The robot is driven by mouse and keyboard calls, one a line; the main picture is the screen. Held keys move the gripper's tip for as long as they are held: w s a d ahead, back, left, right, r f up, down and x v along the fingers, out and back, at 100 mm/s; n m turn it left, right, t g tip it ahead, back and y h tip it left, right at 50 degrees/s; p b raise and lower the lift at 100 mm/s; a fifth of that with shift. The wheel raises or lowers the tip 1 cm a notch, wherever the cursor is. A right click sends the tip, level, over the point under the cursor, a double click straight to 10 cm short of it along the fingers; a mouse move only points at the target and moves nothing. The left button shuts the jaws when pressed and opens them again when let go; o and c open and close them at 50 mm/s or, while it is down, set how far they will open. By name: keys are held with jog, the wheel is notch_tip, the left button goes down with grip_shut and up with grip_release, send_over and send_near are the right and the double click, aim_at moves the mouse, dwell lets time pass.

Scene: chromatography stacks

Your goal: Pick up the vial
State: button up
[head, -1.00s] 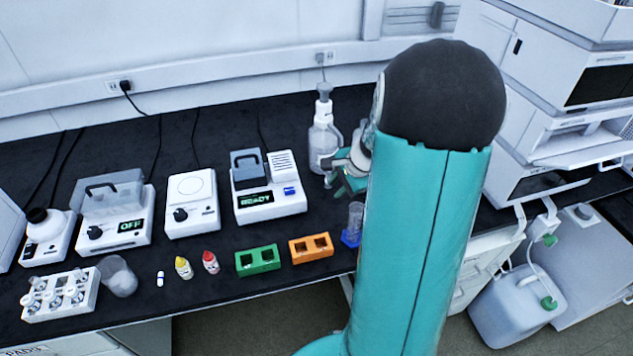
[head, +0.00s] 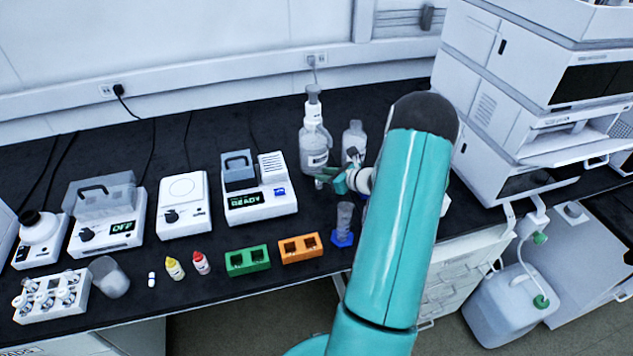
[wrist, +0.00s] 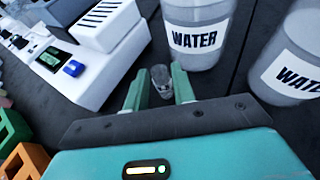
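In the wrist view a small clear vial (wrist: 161,76) stands upright on the dark bench, framed between the tips of my gripper (wrist: 158,88). The two green fingers are apart, and I see no clear contact with the vial. I cannot tell how far the fingertips are above or short of it. In the head view my gripper (head: 332,179) is low over the bench, in front of a large water bottle (head: 314,150). The vial is too small to make out surely there.
A second bottle (head: 354,140) stands behind my gripper. A measuring cylinder (head: 344,222) with a blue base stands nearer the front edge, beside orange (head: 300,248) and green (head: 247,260) racks. A device reading READY (head: 258,190) is on the left. A vial rack (head: 50,297) is far left.

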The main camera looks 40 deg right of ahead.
jog(key=x, duration=0.5)
jog(key=shift+f, duration=0.15)
grip_shut()
